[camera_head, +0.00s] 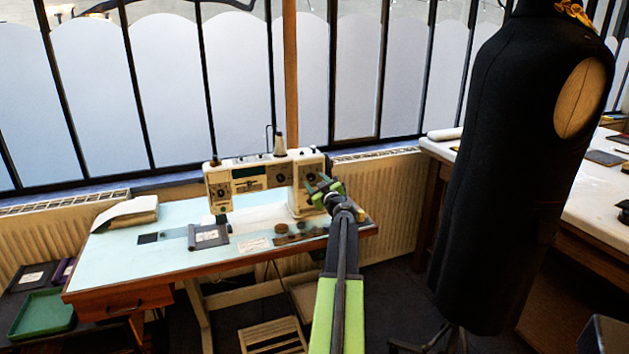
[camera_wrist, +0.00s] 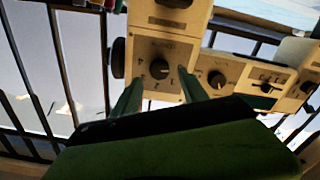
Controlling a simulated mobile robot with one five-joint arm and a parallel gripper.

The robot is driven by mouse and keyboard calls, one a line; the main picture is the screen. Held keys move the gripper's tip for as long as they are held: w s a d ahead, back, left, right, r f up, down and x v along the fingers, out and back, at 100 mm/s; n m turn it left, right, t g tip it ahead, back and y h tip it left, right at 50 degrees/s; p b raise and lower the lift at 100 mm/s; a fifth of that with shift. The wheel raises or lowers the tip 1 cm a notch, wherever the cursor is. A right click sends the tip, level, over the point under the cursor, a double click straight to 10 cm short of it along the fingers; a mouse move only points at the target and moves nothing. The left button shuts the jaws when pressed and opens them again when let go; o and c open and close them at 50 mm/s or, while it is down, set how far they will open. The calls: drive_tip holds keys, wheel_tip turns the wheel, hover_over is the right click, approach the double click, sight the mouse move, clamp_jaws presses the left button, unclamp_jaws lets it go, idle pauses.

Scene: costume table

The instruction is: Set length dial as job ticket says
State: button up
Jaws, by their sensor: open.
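A cream sewing machine (camera_head: 235,190) stands on the pale blue table (camera_head: 180,262). My gripper (camera_head: 318,190) is at its right-hand column, with open green jaws. In the wrist view the jaws (camera_wrist: 160,84) stand either side of a dark round dial (camera_wrist: 159,69) on a numbered panel. The gap between the fingertips looks empty, and I cannot tell whether they touch the panel. The label above this dial is too blurred to read, as is its setting. A second dark dial (camera_wrist: 217,79) sits to its right. A small white card (camera_head: 254,244) lies on the table, its writing unreadable.
A dark labelled case (camera_head: 208,236) and small round items (camera_head: 282,229) lie in front of the machine. A folded cloth stack (camera_head: 128,213) is at the table's left. A black dress form (camera_head: 490,190) stands close on the right. A green tray (camera_head: 42,314) is at lower left.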

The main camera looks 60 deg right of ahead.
sight(311, 177)
drive_tip(key=shift+x, duration=1.4)
